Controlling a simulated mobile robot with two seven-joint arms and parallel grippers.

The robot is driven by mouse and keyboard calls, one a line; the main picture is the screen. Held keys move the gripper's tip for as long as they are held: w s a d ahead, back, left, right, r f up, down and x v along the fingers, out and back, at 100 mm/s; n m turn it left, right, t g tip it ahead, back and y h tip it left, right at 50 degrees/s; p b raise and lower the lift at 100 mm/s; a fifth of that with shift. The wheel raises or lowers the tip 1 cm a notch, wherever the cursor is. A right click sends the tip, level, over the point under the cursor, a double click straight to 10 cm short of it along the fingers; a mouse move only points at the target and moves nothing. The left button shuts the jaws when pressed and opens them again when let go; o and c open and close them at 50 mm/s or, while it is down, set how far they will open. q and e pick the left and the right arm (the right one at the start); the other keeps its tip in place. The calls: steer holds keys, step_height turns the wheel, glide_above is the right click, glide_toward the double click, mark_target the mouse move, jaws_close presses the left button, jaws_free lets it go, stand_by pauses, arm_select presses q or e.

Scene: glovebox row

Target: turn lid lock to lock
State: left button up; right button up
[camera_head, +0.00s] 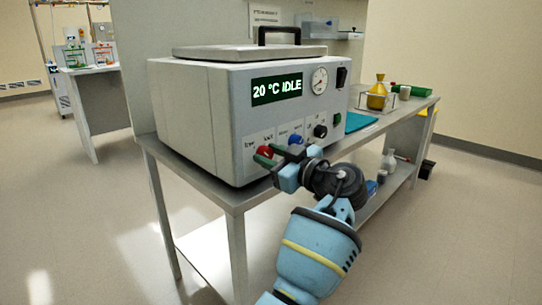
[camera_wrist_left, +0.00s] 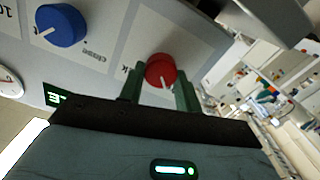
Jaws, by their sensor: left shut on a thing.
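The lid lock is a red knob (camera_head: 265,151) low on the front panel of a grey bath unit (camera_head: 195,110), under a lid (camera_head: 235,52) that looks closed. In the left wrist view the red knob (camera_wrist_left: 160,70) shows a white pointer line aimed towards the lower right of the picture. My left gripper (camera_head: 272,157) is at the knob, its green fingers one on each side; these also show in the wrist view (camera_wrist_left: 158,90). It is shut on the red knob. The label by the knob is partly hidden. My right gripper is not in view.
A blue knob (camera_head: 295,139) sits beside the red one, and a black knob (camera_head: 320,131) farther right. The display (camera_head: 277,88) reads "20 °C IDLE". A gauge (camera_head: 319,80) is beside it. A yellow flask (camera_head: 377,93) stands farther along the bench.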

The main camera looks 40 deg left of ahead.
arm_select(q)
steer(key=shift+r+m+p, duration=0.2)
steer(key=shift+m+p, duration=0.5)
steer(key=shift+m, duration=0.2)
steer(key=m+p, duration=0.3)
steer(key=m, duration=0.1)
steer(key=shift+w, duration=0.1)
steer(key=shift+m+p, duration=0.55)
steer(key=shift+m, duration=0.45)
steer(key=m+p, duration=0.2)
steer(key=shift+w+m, duration=0.1)
steer(key=shift+m, duration=0.3)
steer(key=m+p, duration=0.2)
steer(key=m, duration=0.1)
steer(key=shift+m, duration=0.3)
steer(key=m+p, duration=0.2)
steer(key=shift+w+f+m, duration=0.1)
steer(key=shift+f+m, duration=0.1)
steer(key=shift+m, duration=0.1)
steer(key=shift+f+m+p, duration=0.1)
steer(key=shift+m+p, duration=0.4)
steer(key=shift+m, duration=0.1)
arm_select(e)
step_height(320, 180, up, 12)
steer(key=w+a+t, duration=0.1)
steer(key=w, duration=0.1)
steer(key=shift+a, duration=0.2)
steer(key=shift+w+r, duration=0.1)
